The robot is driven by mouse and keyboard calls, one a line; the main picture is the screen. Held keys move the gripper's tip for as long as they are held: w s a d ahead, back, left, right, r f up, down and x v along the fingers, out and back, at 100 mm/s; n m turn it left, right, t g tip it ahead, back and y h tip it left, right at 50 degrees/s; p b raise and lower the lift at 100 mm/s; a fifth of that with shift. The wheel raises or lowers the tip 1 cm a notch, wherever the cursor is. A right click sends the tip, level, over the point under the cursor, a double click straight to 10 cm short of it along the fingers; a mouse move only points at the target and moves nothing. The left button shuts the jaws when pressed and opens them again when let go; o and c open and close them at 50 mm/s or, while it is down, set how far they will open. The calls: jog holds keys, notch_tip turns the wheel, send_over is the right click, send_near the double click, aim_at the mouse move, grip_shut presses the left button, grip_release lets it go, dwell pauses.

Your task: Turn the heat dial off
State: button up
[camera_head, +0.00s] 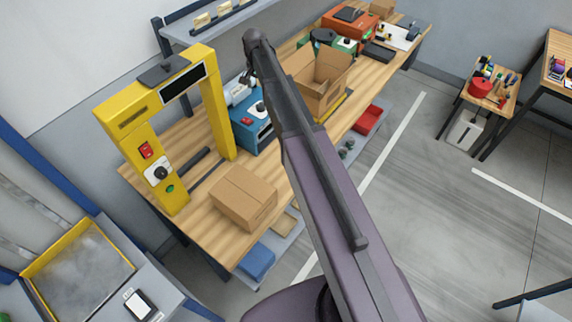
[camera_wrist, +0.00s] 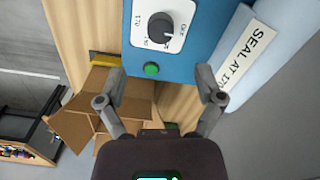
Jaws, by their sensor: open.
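The heat dial is a dark round knob (camera_wrist: 160,27) on a white plate with printed numbers, on the blue machine (camera_wrist: 112,28). The plate reads 170 at its left; the knob's exact setting is too small to tell. In the head view the blue machine (camera_head: 262,134) stands on the wooden bench behind the cardboard box, its dial (camera_head: 260,107) small on the top face. My gripper (camera_wrist: 161,76) is open and empty, its fingers apart on either side of a green button (camera_wrist: 151,69), short of the dial. In the head view my gripper (camera_head: 247,76) hangs near the blue machine, partly hidden.
A yellow arch (camera_head: 219,110) with its own dial (camera_head: 159,172) stands left of the machine. A closed box (camera_head: 243,197) lies in front; an open box (camera_head: 318,92) stands to the right. A white roll with a label reading SEAL AT 170 (camera_wrist: 246,52) lies right of the dial.

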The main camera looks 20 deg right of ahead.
jog(key=shift+r+p, duration=2.3)
jog(key=shift+r, duration=0.3)
jog(key=s+f+n+b, duration=0.2)
jog(key=s+f+b, duration=0.3)
jog(key=s, duration=0.5)
jog(key=s+f+n+b, duration=0.3)
jog(key=s+f+b, duration=0.2)
jog(key=s, duration=0.5)
jog(key=s+f+n+b, duration=0.2)
jog(key=s+f+b, duration=0.4)
jog(key=s, duration=0.4)
jog(key=shift+d+n, duration=0.3)
jog(key=shift+d, duration=0.05)
jog(key=shift+s+f, duration=0.1)
